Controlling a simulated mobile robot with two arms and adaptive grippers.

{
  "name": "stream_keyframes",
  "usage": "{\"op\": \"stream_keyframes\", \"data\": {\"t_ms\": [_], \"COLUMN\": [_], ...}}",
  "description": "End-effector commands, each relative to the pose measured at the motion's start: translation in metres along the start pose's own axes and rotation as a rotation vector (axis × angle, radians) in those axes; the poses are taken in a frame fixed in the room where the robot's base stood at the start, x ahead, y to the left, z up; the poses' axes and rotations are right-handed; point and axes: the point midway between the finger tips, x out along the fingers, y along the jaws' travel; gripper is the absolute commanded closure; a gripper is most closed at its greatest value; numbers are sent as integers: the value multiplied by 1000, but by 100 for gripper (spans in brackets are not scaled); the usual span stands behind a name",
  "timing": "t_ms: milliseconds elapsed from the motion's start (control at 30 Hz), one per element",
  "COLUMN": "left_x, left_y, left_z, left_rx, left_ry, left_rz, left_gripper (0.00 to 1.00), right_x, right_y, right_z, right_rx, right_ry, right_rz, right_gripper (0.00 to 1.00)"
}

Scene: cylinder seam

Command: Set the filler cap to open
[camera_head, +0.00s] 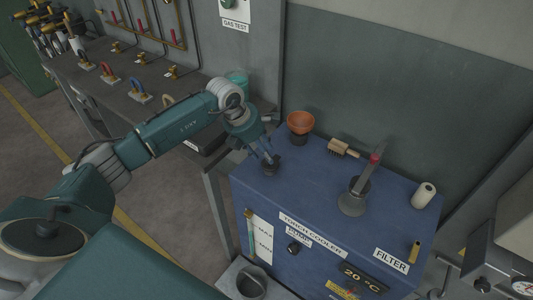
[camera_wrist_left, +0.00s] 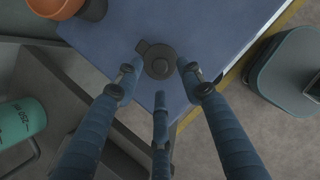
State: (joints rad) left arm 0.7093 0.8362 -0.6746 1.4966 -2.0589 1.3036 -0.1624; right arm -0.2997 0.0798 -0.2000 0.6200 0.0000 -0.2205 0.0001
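The filler cap (camera_head: 271,166) is a dark round cap on the blue top of the torch cooler (camera_head: 325,190), near its left front corner. In the left wrist view the cap (camera_wrist_left: 158,62) has a raised round centre and a tab pointing to the upper left. My left gripper (camera_head: 267,152) is just over the cap. In the wrist view its three fingers (camera_wrist_left: 158,78) are spread, one on each side of the cap and one below it in the picture, with gaps visible. It holds nothing. My right gripper is not in view.

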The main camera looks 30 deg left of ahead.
Motion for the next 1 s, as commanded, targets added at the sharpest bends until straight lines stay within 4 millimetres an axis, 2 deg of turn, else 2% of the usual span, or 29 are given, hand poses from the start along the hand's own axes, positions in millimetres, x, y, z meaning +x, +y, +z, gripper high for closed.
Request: {"op": "stream_keyframes", "data": {"t_ms": [200, 567, 767, 1000], "left_x": [26, 32, 32, 32], "left_y": [0, 0, 0, 0], "left_z": [1, 0, 0, 1], "left_rx": [-1, 0, 0, 2], "left_ry": [-1, -1, -2, -3], "left_rz": [-1, 0, 0, -1], "left_gripper": [62, 62, 99, 100], "right_x": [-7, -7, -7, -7], "right_y": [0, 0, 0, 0], "right_z": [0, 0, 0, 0], "right_rx": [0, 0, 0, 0], "right_ry": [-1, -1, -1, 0], "right_rz": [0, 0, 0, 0], "right_gripper": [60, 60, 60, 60]}}
